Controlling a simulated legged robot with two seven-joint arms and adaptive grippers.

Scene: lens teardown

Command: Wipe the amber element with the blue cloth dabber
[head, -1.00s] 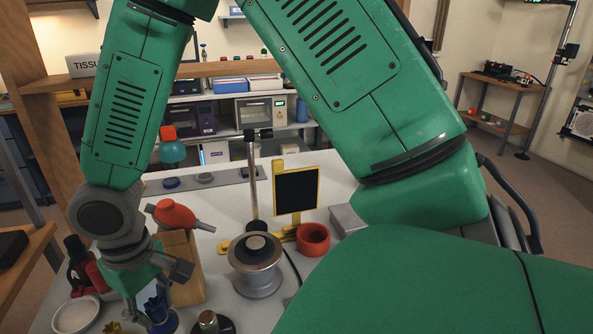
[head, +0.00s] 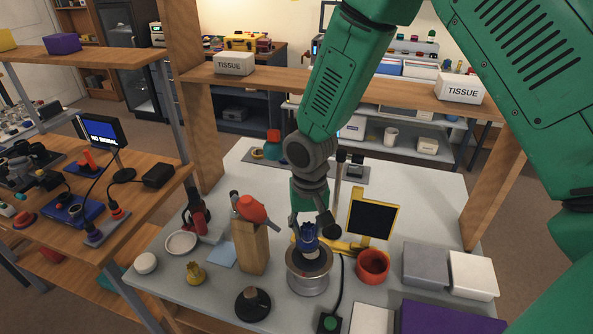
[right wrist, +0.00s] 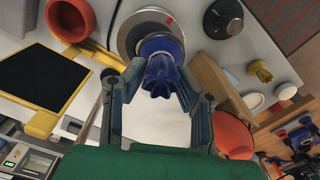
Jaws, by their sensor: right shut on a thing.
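My right gripper (head: 306,212) is above the metal spool-shaped holder (head: 308,280) in the head view. It is shut on the blue cloth dabber (head: 308,240), which points down over the holder's top. In the right wrist view the dabber (right wrist: 160,68) sits between the two fingers, its far end over the holder's disc (right wrist: 148,22). I cannot tell whether the dabber touches the holder's top. I cannot make out the amber element; the dabber covers the middle of the holder. My left gripper is not in view.
A wooden block with a red-orange blower (head: 250,208) stands left of the holder. A black-screened yellow stand (head: 372,218) and red ring-shaped cup (head: 373,266) are to the right. Grey and white boxes are at right.

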